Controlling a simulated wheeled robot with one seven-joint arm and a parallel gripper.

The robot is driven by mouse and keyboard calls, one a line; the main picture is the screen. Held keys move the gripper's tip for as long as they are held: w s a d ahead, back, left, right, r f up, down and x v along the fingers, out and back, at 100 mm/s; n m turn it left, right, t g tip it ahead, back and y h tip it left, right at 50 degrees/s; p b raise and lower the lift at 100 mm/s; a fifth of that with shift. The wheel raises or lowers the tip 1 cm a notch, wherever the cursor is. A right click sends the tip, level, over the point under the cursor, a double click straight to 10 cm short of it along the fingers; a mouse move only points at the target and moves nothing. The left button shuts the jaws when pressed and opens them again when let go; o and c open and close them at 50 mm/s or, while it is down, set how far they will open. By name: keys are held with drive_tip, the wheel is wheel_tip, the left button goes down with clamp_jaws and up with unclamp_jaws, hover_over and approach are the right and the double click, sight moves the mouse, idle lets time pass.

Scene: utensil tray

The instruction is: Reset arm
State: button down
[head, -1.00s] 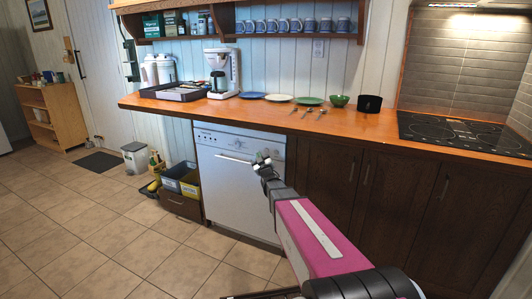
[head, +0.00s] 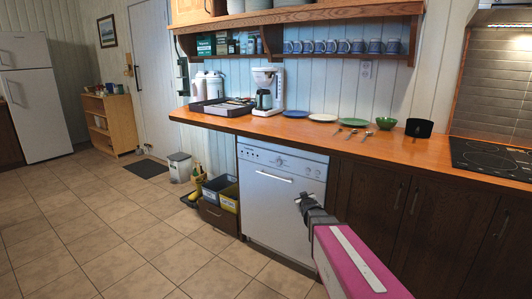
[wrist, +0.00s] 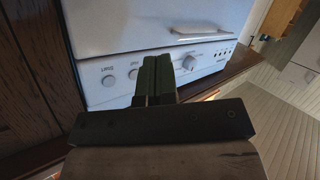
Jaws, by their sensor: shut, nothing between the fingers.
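My gripper (head: 301,197) hangs in front of the white dishwasher (head: 262,205), below the counter edge. In the wrist view the two dark green fingers (wrist: 155,80) are pressed together with nothing between them. The arm reaches in from the lower right. In the wrist view the dishwasher front (wrist: 140,25) fills the upper middle, with its knob and buttons beyond the fingers. I cannot tell the exact gap between fingers and dishwasher. The utensil tray (head: 222,107) lies on the counter at the left, with utensils in it.
The wooden counter (head: 300,130) holds a coffee maker (head: 268,88), plates, several spoons (head: 352,134), a green bowl (head: 386,123) and a black pot (head: 419,128). Boxes (head: 220,191) and a bin (head: 180,167) stand left of the dishwasher. The tiled floor (head: 110,230) at left is clear.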

drive_tip(key=s+f+m+g, duration=0.1)
drive_tip(key=s+f+g, duration=0.2)
drive_tip(key=s, duration=0.6)
drive_tip(key=s+f+m+g, duration=0.1)
drive_tip(key=s+f+g, duration=0.2)
drive_tip(key=s+g, duration=0.3)
drive_tip(key=s+f+m+g, duration=0.1)
drive_tip(key=s+f+g, duration=0.2)
drive_tip(key=s, duration=1)
drive_tip(key=shift+a+f+m+g, duration=0.15)
drive_tip(key=shift+f+m+g, duration=0.2)
drive_tip(key=shift+g, duration=0.75)
